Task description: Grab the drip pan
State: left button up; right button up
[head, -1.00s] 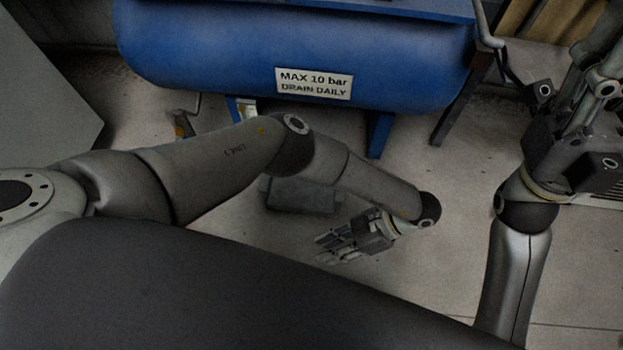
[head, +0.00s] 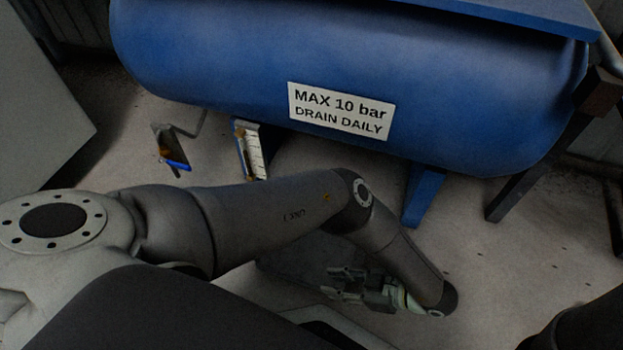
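The drip pan appears to be the dark grey, flat, low tray (head: 290,262) on the floor in front of the blue tank. My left forearm covers its far edge and part of its right side. My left gripper (head: 335,281) is over the right part of the pan in the picture, its fingers pointing left. The fingers look spread apart with nothing between them. I cannot tell how high above the pan they are. My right gripper is out of view; only a dark part of my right arm shows at the lower right corner.
A blue tank (head: 230,65) with a white sign (head: 341,111) stands behind the pan on blue legs (head: 424,195). A drain pipe with a blue handle (head: 177,165) hangs at its left. A grey cabinet (head: 40,110) is at the left. Floor is clear at the right.

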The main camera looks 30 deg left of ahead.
aim_at(301, 280)
pick_arm(q)
jog(key=b+x, duration=0.1)
jog(key=x, duration=0.4)
jog(key=shift+a+f, duration=0.1)
jog(key=shift+a, duration=0.05)
jog(key=b+x, duration=0.3)
jog(key=x, duration=0.2)
jog(key=shift+s+b, duration=0.15)
jog(key=shift+b, duration=0.15)
grip_shut()
